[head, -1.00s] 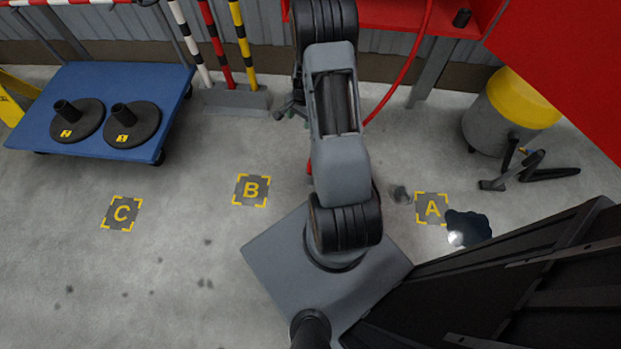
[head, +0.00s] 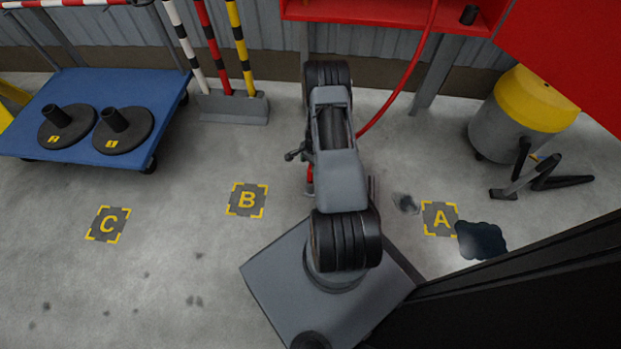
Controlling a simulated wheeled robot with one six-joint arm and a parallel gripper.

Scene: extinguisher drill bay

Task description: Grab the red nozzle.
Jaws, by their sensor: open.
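My arm stands in the middle of the head view and hides most of what lies behind it. My gripper is not clearly seen; its jaws are hidden behind the arm links. A small dark part juts out at the arm's left side, and I cannot tell what it is. A red piece (head: 309,177) shows low at the arm's left edge, near the floor. It may be the red nozzle, but most of it is covered. A red hose (head: 404,85) hangs from the red cabinet (head: 385,14) and passes behind the arm.
A blue cart (head: 55,100) with two black bases stands left. Striped posts (head: 213,50) stand in a grey block behind marker B (head: 246,200). A yellow-topped drum (head: 520,115) and black stand (head: 540,180) are right. A dark puddle (head: 481,240) lies beside marker A (head: 440,218).

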